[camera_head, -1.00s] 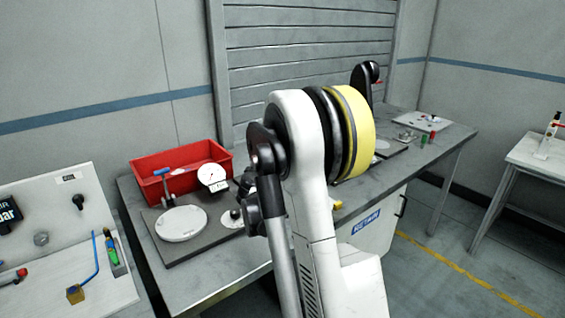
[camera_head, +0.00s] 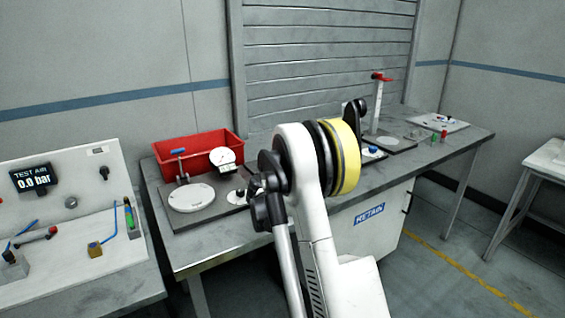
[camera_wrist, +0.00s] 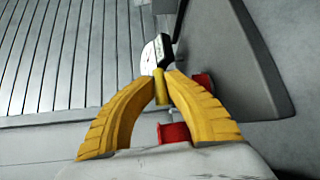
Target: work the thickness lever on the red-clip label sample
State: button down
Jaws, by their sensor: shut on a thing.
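In the wrist view my gripper (camera_wrist: 162,84) has its two yellow fingers drawn together at the tips on a small thing, which I cannot clearly make out. Just beyond the tips is a white-faced piece with a dark side (camera_wrist: 155,53). A red block (camera_wrist: 174,132) shows between the fingers and another red piece (camera_wrist: 203,82) beside the right finger. In the head view my gripper is hidden behind my arm. A white dial gauge (camera_head: 223,157) stands on the bench before the red bin. A white post with a red top (camera_head: 379,100) stands farther right. I cannot pick out the lever for certain.
The grey bench (camera_head: 215,245) carries a red bin (camera_head: 228,141), a round white plate (camera_head: 191,197) and small parts. A test-air station (camera_head: 70,215) with a display reading 0.0 bar is at left. A pale table (camera_head: 540,165) is at right, with open floor between.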

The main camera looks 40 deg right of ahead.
jog(key=shift+w+a, duration=0.1)
jog(key=shift+w, duration=0.05)
jog(key=c, duration=1.4)
grip_release()
jog(key=shift+w+f, duration=0.1)
jog(key=shift+f, duration=0.05)
jog(key=v, duration=1.2)
